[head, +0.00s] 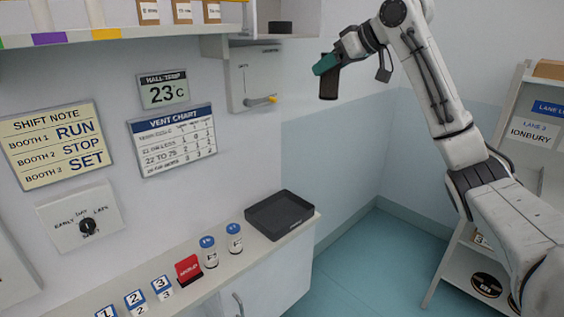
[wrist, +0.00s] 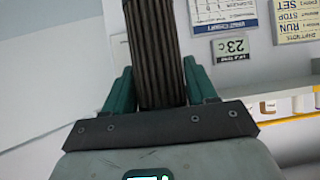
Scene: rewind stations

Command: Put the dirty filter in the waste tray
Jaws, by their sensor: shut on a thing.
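The dirty filter is a dark brown, pleated block (wrist: 157,50) between the two green fingers of my gripper (wrist: 160,85) in the wrist view. In the head view my gripper (head: 327,66) is raised high, shut on the filter (head: 329,84), which hangs below the fingers. The waste tray, a black, shallow open tray (head: 280,215), sits at the right end of the counter. It looks empty. My gripper is well above the tray and to its right in the picture, apart from it.
Two blue-capped jars (head: 209,252) stand left of the tray, with a red block (head: 188,269) and numbered blocks (head: 135,301) farther left. A shelf rack (head: 535,130) stands at right.

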